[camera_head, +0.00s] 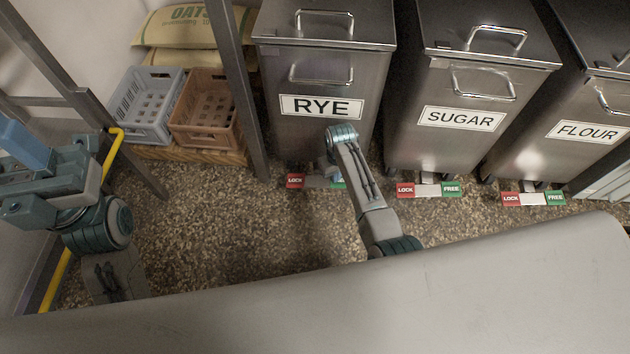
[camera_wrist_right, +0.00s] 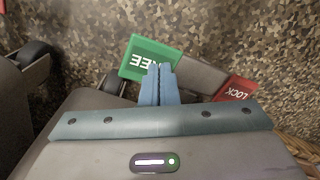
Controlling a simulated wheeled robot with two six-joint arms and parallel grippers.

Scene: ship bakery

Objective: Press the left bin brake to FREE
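The left bin (camera_head: 322,107) is steel and labelled RYE. Its brake pedal has a red LOCK end (camera_head: 295,181), a grey middle and a green FREE end (camera_head: 338,182) partly hidden by my right arm. In the right wrist view the FREE end (camera_wrist_right: 148,58) and LOCK end (camera_wrist_right: 239,89) both show. My right gripper (camera_wrist_right: 160,72) is shut and empty, its fingertips over the inner edge of the FREE end; contact cannot be told. My left gripper (camera_head: 22,140) is at the far left, away from the bins; its fingertips are not clear.
The SUGAR bin (camera_head: 455,118) and FLOUR bin (camera_head: 587,131) stand to the right with similar pedals. A grey crate (camera_head: 146,103), a brown crate (camera_head: 206,107) and sacks (camera_head: 178,27) are at the left behind a dark post (camera_head: 236,90). Speckled floor (camera_head: 220,225) is clear.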

